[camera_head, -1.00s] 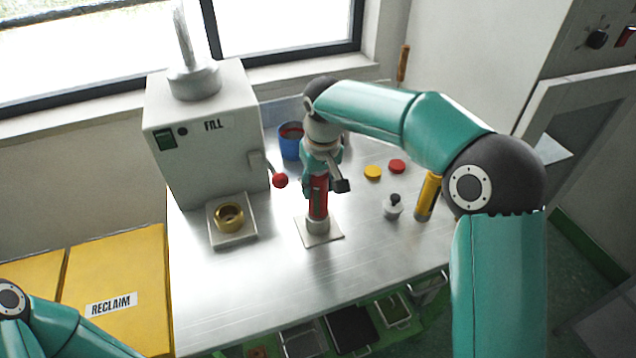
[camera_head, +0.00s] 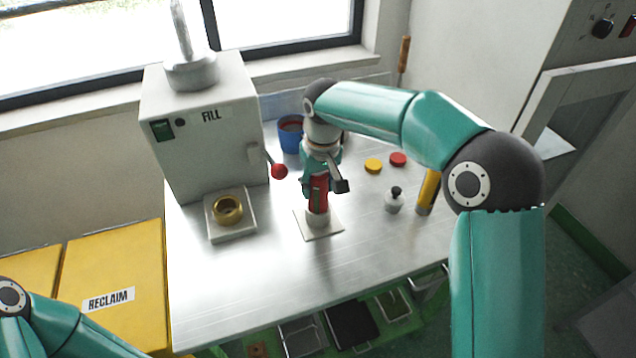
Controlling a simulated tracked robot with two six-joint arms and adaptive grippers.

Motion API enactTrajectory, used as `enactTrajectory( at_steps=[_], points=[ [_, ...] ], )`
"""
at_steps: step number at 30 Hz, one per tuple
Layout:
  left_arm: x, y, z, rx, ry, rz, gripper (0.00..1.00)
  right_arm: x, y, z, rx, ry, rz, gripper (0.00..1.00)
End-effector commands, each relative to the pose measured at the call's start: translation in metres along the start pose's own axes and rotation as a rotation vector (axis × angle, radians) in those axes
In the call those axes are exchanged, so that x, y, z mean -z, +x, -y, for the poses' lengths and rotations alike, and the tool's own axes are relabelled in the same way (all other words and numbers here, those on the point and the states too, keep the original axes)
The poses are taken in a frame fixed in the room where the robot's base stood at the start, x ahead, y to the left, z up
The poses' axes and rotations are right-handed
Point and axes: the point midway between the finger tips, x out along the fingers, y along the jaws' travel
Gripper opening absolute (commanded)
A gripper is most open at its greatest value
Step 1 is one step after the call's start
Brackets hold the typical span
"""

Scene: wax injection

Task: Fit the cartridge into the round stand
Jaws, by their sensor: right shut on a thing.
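The red cartridge (camera_head: 318,193) stands about upright in the jaws of my right gripper (camera_head: 320,188), which is shut on it and reaches down from above. Its lower end meets the top of the pale round stand (camera_head: 318,219), which rises from a thin square plate on the metal table. I cannot tell whether the cartridge sits inside the stand or only rests against its top. The gripper hides the cartridge's upper part. My left gripper is out of view; only part of my left arm shows at the lower left.
The FILL machine (camera_head: 200,140) with a red-knobbed lever (camera_head: 279,171) and brass ring (camera_head: 228,209) stands left. A blue cup (camera_head: 290,140) is behind. Yellow (camera_head: 373,165) and red caps (camera_head: 398,159), a small black-knobbed piece (camera_head: 394,203) and a yellow cylinder (camera_head: 427,190) are right. The table front is clear.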

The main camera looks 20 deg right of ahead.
Motion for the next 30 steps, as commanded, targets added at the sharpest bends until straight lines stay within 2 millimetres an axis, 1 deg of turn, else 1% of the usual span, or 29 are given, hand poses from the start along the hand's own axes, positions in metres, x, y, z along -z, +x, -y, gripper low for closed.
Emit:
enactTrajectory(
  at_steps=[2,3,7,8,16,20,23,25,30],
  points=[
    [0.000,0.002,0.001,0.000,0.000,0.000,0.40,0.000,0.002,0.000,0.000,0.000,-0.002,0.00],
    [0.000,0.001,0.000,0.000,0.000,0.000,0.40,0.000,0.001,0.000,0.000,0.000,-0.002,0.49],
    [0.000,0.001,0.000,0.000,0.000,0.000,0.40,0.000,0.001,0.000,0.000,0.000,-0.001,0.71],
    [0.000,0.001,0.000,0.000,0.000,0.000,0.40,0.000,0.001,0.000,0.000,0.000,-0.001,0.73],
    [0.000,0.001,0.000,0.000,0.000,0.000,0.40,-0.001,0.002,0.000,0.000,0.000,0.002,0.73],
    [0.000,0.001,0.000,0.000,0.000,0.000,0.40,0.000,-0.003,0.000,0.000,0.000,0.000,0.73],
    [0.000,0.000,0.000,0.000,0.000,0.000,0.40,0.001,-0.013,0.000,0.000,0.000,-0.003,0.73],
    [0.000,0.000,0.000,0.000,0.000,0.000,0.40,0.001,-0.024,0.000,0.000,-0.001,-0.003,0.73],
    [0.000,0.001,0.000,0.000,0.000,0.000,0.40,0.001,-0.058,0.000,0.000,0.001,-0.005,0.73]
  ],
)
